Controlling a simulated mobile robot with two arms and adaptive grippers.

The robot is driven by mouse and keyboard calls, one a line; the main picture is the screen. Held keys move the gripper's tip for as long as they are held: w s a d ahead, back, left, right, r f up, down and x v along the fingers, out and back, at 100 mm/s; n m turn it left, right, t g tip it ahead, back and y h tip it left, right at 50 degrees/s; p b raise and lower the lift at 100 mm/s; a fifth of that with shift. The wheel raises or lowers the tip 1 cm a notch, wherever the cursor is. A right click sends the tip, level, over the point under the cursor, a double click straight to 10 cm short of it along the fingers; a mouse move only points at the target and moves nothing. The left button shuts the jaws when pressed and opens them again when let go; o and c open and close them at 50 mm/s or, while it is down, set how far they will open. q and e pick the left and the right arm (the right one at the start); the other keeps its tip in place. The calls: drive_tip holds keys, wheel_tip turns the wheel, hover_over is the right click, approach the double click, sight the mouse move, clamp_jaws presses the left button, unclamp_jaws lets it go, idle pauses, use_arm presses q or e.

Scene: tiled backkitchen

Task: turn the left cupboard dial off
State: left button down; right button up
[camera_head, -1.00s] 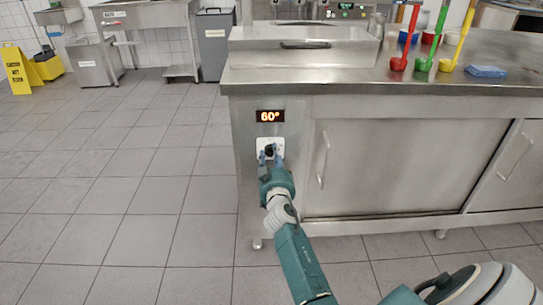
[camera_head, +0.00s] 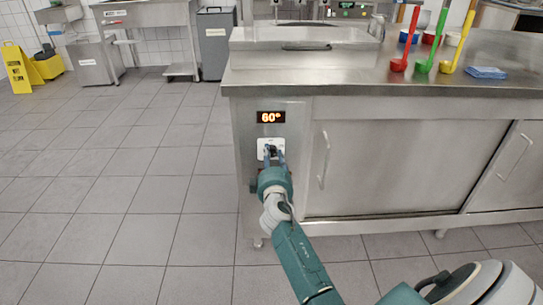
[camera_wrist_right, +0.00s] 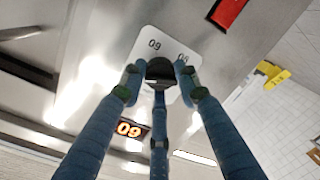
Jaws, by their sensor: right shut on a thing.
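The left cupboard dial (camera_head: 269,150) is a small dark knob on a white plate (camera_head: 263,143), on the left end of the steel cupboard front. An orange display (camera_head: 270,117) above it reads 60°. My right gripper (camera_head: 272,153) is at the dial and partly hides it. In the right wrist view the dial (camera_wrist_right: 160,69) sits between the fingertips of my right gripper (camera_wrist_right: 160,78), which is shut on it. The plate (camera_wrist_right: 150,42) carries printed numbers, and the display (camera_wrist_right: 129,130) appears upside down. The dial's exact pointing direction cannot be told. My left gripper is not in view.
A sliding door with a vertical handle (camera_head: 324,161) lies right of the dial. The tiled floor (camera_head: 130,170) to the left is clear up to a yellow caution sign (camera_head: 18,68).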

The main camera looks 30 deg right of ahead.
drive_tip(key=n, duration=0.4)
drive_tip(key=shift+s+f+h+p, duration=0.1)
drive_tip(key=shift+f+h+p, duration=0.2)
drive_tip(key=shift+f+p, duration=0.05)
use_arm(q)
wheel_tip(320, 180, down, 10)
drive_tip(key=p, duration=0.2)
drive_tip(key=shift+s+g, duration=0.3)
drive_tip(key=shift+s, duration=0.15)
use_arm(e)
drive_tip(key=shift+d+r+n+g+h, duration=0.1)
drive_tip(key=shift+n+g+h, duration=0.1)
drive_tip(key=shift+n, duration=1.85)
drive_tip(key=shift+r+n+g+h, duration=0.1)
drive_tip(key=shift+n+g+h, duration=0.1)
drive_tip(key=shift+n, duration=1.85)
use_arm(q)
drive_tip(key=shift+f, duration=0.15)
use_arm(e)
drive_tip(key=o, duration=1.2)
drive_tip(key=shift+d, duration=0.1)
drive_tip(key=shift+c, duration=0.2)
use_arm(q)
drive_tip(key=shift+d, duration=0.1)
use_arm(e)
drive_tip(key=shift+r, duration=0.1)
drive_tip(key=shift+s+a, duration=0.3)
drive_tip(key=shift+a, duration=0.15)
drive_tip(key=v, duration=1.1)
drive_tip(key=shift+s+d, duration=0.15)
